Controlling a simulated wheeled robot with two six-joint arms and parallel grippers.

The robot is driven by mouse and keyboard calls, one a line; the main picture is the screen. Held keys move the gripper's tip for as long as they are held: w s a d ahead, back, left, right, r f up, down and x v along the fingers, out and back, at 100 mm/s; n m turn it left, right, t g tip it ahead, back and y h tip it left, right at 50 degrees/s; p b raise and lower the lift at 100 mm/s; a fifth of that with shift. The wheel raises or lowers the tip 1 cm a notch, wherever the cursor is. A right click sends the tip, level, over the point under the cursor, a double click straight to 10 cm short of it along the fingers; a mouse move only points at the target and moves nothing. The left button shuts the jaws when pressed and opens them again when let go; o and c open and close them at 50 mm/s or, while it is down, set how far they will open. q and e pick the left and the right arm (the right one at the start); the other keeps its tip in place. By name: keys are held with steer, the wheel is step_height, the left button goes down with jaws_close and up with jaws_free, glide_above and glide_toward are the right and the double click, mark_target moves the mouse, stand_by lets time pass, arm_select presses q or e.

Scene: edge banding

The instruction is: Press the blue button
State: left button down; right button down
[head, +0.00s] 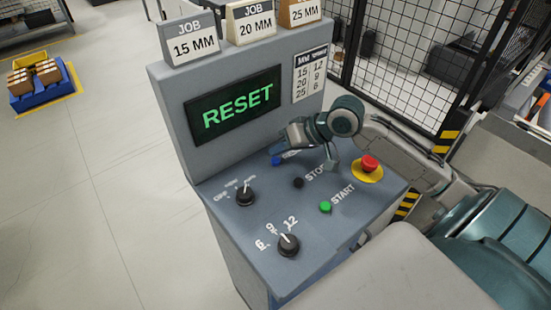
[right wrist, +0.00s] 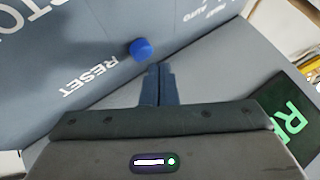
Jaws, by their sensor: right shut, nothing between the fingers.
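The blue button (head: 276,161) sits at the back of the grey control panel's sloped top, beside a label partly hidden by my right gripper. In the right wrist view the blue button (right wrist: 141,48) stands out beside the word RESET, just up and left of my fingertips. My right gripper (head: 284,146) is over the back of the panel near the button. In the right wrist view its two fingers (right wrist: 157,68) are together with nothing between them. A small gap shows between fingertips and button; depth is hard to judge. My left gripper is out of view.
The panel also has a black STOP button (head: 298,183), a green START button (head: 325,207), a red emergency button (head: 370,163) and two black knobs, one here (head: 288,245). A screen (head: 233,104) reads RESET. Job signs (head: 190,46) stand on top.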

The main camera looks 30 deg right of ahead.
mark_target(280, 161)
steer(key=shift+f, duration=0.15)
steer(key=shift+f, duration=0.3)
steer(key=shift+f, duration=0.45)
stand_by(0.9)
stand_by(0.4)
steer(key=shift+r+p, duration=0.9)
steer(key=shift+p, duration=0.2)
step_height(280, 161, up, 5)
steer(key=p, duration=0.5)
steer(key=shift+r, duration=0.1)
